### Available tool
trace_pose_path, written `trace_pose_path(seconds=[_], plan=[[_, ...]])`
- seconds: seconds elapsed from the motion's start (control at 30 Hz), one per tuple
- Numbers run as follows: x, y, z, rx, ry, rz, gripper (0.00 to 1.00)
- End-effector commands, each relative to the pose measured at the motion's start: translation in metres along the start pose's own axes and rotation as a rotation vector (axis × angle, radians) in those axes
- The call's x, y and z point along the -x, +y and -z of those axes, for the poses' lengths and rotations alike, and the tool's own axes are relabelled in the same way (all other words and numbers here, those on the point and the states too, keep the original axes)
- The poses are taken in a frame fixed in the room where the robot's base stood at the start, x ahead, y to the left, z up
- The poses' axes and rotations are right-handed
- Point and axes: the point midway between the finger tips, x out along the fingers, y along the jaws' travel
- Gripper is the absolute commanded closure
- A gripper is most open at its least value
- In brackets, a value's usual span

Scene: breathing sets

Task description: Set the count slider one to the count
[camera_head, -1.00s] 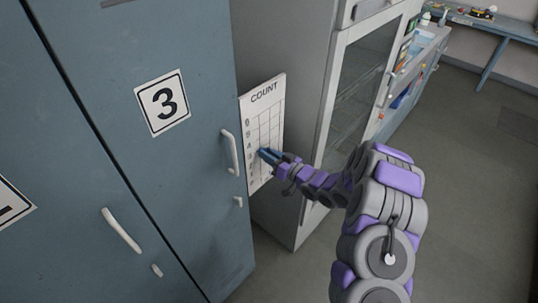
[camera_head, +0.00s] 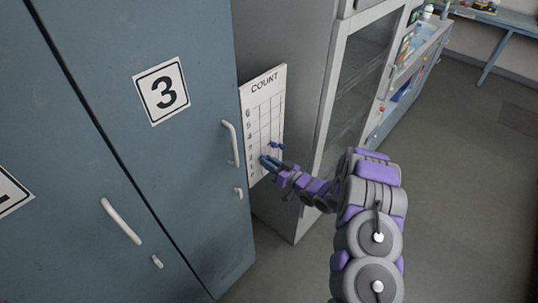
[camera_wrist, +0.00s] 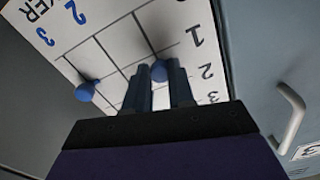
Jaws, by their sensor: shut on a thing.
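The white COUNT board (camera_head: 264,88) hangs on the side of the blue-grey cabinet, ruled into columns with numbers down its left edge. My gripper (camera_head: 268,162) is at the lower part of the board in the head view. In the wrist view, the dark fingers of my gripper (camera_wrist: 158,80) are shut on a blue slider knob (camera_wrist: 160,70) near the printed 1. A second blue knob (camera_wrist: 85,92) sits in a neighbouring column, outside the fingers. It cannot be told which knob is the one at the right of the board (camera_head: 277,146) in the head view.
A blue locker door marked 3 (camera_head: 162,94) with a white handle (camera_head: 230,143) stands close left of the board. A grey glass-fronted cabinet (camera_head: 355,85) is to the right. The floor (camera_head: 470,180) at the right is clear.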

Motion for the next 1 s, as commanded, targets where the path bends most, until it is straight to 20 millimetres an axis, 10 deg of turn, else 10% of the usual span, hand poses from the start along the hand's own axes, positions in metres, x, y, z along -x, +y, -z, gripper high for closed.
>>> trace_pose_path(seconds=[0.47, 0.5, 0.7, 1.0], plan=[[0.0006, 0.0044, -0.0142, 0.0, 0.003, -0.003, 1.0], [0.0005, 0.0044, -0.0141, 0.0, 0.003, -0.003, 0.76], [0.0006, 0.0037, -0.0141, 0.0, 0.003, -0.002, 0.56], [0.0009, 0.0032, -0.0142, 0.0, 0.002, -0.001, 0.5]])
